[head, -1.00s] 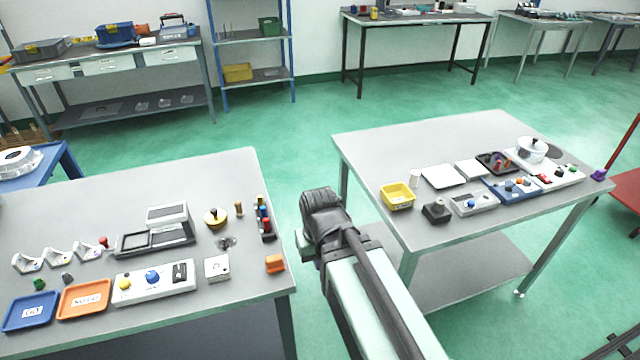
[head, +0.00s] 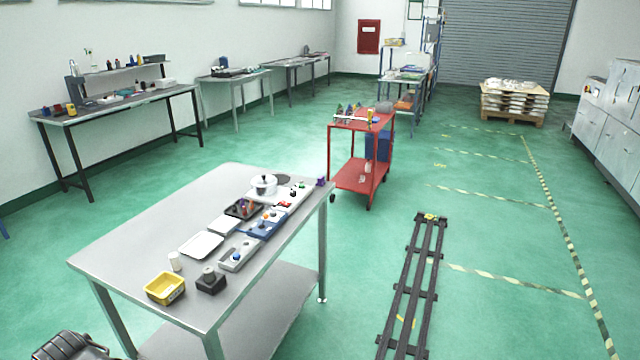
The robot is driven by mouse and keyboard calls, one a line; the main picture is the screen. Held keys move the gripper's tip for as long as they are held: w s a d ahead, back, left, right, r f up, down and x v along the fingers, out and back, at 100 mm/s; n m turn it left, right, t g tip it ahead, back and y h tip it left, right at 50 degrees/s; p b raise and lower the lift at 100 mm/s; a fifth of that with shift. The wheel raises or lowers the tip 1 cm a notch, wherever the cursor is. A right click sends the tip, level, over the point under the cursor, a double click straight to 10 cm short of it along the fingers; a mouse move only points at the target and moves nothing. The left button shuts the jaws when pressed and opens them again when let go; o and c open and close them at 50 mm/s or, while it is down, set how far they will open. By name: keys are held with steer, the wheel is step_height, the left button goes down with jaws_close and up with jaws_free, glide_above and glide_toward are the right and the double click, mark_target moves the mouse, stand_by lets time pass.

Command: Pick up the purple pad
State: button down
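A small purple thing (head: 321,181) sits at the far right corner of the grey metal table in the head view. It is the only clearly separate purple item I see and may be the purple pad; it is too small to tell its shape. A dark part of my arm shows at the bottom left edge of the view, well away from the purple thing. My gripper's fingers are not visible.
The metal table (head: 140,255) carries a yellow bin (head: 165,288), a dark block (head: 211,281), a white tray (head: 201,244), control boxes and a white pot (head: 264,186). A red cart (head: 360,177) stands behind it. Floor rails (head: 412,290) run at right, with open floor around.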

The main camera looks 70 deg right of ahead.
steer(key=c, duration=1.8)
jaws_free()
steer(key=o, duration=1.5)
